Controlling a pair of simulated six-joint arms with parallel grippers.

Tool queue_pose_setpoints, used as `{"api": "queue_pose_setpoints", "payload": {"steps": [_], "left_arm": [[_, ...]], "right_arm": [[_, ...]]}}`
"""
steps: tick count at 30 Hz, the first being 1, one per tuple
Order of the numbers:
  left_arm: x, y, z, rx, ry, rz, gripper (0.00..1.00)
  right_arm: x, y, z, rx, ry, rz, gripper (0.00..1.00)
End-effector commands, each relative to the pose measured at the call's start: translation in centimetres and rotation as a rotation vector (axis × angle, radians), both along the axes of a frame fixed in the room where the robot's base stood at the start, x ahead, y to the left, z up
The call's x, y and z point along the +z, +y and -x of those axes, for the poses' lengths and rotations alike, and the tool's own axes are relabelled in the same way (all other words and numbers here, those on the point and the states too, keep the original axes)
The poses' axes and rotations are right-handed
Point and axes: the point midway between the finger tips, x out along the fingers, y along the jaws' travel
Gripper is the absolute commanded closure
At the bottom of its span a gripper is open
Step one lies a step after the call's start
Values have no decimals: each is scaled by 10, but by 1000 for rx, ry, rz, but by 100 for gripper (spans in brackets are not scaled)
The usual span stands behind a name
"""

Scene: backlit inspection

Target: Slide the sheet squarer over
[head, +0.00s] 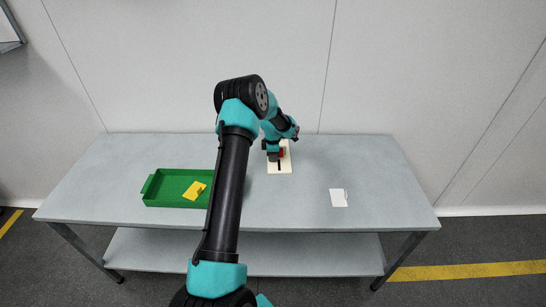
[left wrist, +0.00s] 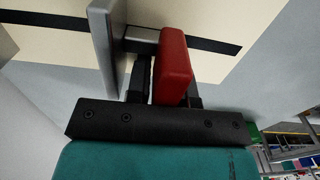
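The sheet squarer is a cream board (head: 285,168) at the back middle of the table. It has a dark track (left wrist: 55,20), a grey upright plate (left wrist: 104,45) and a red block-shaped handle (left wrist: 175,66). My left gripper (head: 277,152) is down over the board, and in the left wrist view its dark fingers (left wrist: 168,85) lie close on both sides of the red handle. It looks shut on the handle, though the fingertips are partly hidden behind it. My right gripper is out of view.
A green tray (head: 148,197) with a yellow piece (head: 194,191) in it stands at the left of the grey table (head: 375,165). A small white item (head: 338,198) lies at the right. The table around the board's right side is clear.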

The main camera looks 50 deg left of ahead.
Motion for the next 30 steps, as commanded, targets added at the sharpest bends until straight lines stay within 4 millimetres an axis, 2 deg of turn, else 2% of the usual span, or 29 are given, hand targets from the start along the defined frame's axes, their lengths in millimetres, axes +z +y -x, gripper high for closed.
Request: {"api": "queue_pose_setpoints", "payload": {"steps": [1,7,19,23,30], "left_arm": [[0,0,0,0,0,0,74],[0,0,0,0,0,0,55],[6,0,-1,0,-2,-1,54],[19,0,-1,0,-3,-2,54],[61,1,-1,0,-5,-2,54]], "right_arm": [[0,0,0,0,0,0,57],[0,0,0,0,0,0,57],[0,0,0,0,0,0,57],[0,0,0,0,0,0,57],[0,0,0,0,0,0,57]]}}
